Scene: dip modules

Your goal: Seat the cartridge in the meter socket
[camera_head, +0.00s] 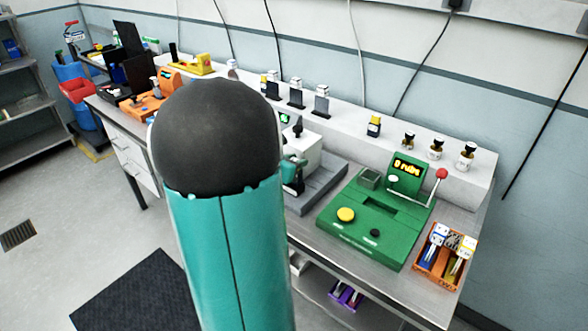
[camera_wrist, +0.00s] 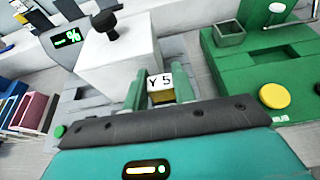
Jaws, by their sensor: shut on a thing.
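My gripper (camera_wrist: 159,88) is shut on a cartridge (camera_wrist: 160,82) with a white top marked "Y 5" and a yellowish side. The cartridge's lower part is hidden. Beyond the gripper stands a white box (camera_wrist: 125,60) with a black knob and a green % display (camera_wrist: 67,38). A green unit with a lit display (camera_head: 408,166) and a dark rectangular slot (camera_head: 380,204) stands to the right on the bench. The frames do not make clear which device is the meter. In the head view my arm hides most of my gripper.
An orange bin (camera_head: 428,265) with several white-topped modules sits right of the green unit. That unit carries a yellow button (camera_head: 346,214) and a red-knobbed lever (camera_head: 441,174). Small bottles (camera_head: 437,149) line the back ledge. Orange equipment (camera_head: 150,104) stands at left.

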